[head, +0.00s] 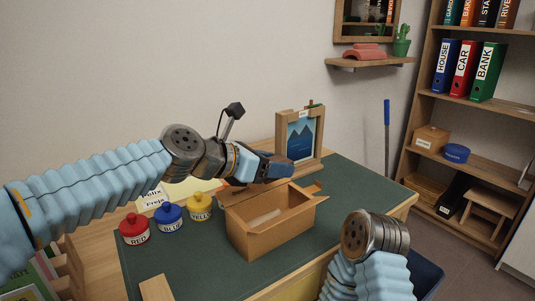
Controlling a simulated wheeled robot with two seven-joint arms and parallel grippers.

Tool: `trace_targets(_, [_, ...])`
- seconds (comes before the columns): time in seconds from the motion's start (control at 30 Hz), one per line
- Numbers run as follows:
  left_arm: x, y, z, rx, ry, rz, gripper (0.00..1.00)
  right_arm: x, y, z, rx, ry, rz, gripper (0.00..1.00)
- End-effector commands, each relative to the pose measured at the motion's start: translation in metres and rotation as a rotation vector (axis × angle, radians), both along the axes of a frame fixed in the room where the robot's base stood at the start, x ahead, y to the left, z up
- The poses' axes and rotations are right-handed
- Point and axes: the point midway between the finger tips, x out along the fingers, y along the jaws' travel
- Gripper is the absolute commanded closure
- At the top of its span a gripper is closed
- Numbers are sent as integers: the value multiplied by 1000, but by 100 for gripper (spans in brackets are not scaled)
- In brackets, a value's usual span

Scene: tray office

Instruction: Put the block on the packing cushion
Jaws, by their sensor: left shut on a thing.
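My left gripper (277,168) is above the far side of an open cardboard box (270,232) on the green desk mat. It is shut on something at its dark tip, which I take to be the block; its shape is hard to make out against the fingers. A pale patch (263,217) shows inside the box; I cannot tell whether it is the packing cushion or the inner wall. The box's near wall hides its floor. My right wrist shows at the lower right, and its gripper is not visible.
Red (134,230), blue (168,216) and yellow (199,207) labelled pots stand left of the box. A framed mountain picture (301,137) stands behind it. A black lamp (234,110) rises behind my left wrist. The green mat (350,185) is clear right of the box.

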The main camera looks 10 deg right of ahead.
Motion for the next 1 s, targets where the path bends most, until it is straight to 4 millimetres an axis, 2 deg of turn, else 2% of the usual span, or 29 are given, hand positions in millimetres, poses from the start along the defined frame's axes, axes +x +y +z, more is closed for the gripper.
trace_targets(0.23, [1,1,-23,1,3,3,76,0,0,0,0,1,0,0])
trace_targets(0.3, [0,0,-36,-1,1,2,76,0,0,-13,-1,1,-1,0])
trace_targets(0.4, [0,1,-47,1,1,3,76,0,-1,-22,-2,0,-2,0])
trace_targets(0.6, [0,1,-64,0,1,3,76,0,-1,-32,-3,0,-4,0])
trace_targets(1.0, [0,0,-75,1,1,1,76,0,-2,-38,-4,-1,-7,0])
